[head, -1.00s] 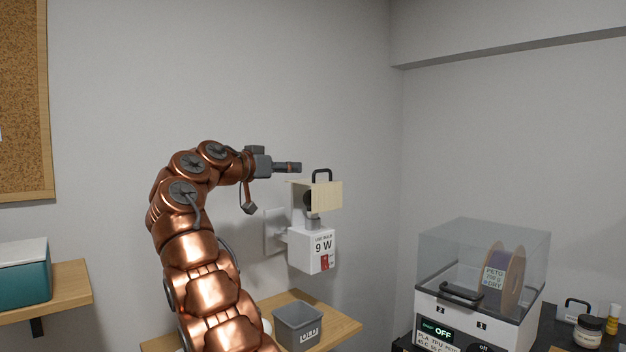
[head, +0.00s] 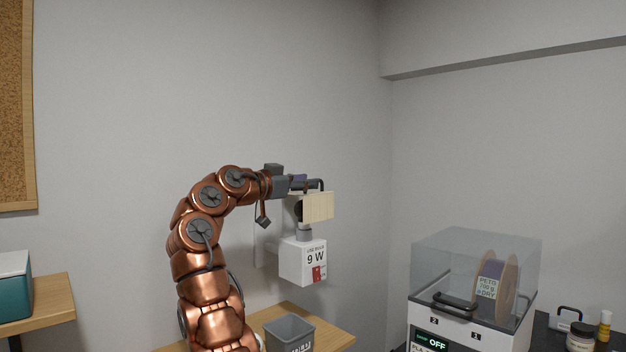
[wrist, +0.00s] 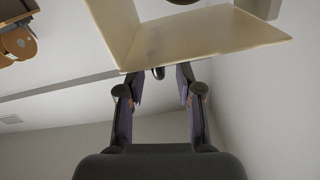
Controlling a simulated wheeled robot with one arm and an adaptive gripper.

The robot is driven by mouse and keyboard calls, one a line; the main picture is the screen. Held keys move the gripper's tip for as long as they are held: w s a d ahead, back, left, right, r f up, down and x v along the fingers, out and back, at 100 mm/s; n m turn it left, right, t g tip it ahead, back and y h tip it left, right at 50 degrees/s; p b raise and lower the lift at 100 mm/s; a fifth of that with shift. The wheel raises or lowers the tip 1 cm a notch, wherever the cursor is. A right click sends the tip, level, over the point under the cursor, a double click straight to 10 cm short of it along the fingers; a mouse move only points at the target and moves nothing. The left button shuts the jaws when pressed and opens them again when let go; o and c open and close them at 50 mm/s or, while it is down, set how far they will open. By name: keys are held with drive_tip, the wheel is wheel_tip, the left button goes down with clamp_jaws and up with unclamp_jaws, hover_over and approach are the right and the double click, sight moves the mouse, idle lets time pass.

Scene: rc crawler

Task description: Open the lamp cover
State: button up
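Contact cannot be made out. The lamp is mostly hidden behind the cover.
A grey bin (head: 289,331) stands on a wooden shelf (head: 333,336) below the lamp. A clear-lidded filament dryer (head: 470,290) with a spool is at the right. A teal box (head: 12,293) sits on a left shelf. The wall above is bare.

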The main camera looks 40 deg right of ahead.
drive_tip(key=shift+d, duration=1.4)
drive_tip(key=shift+c, duration=0.2)
clamp_jaws()
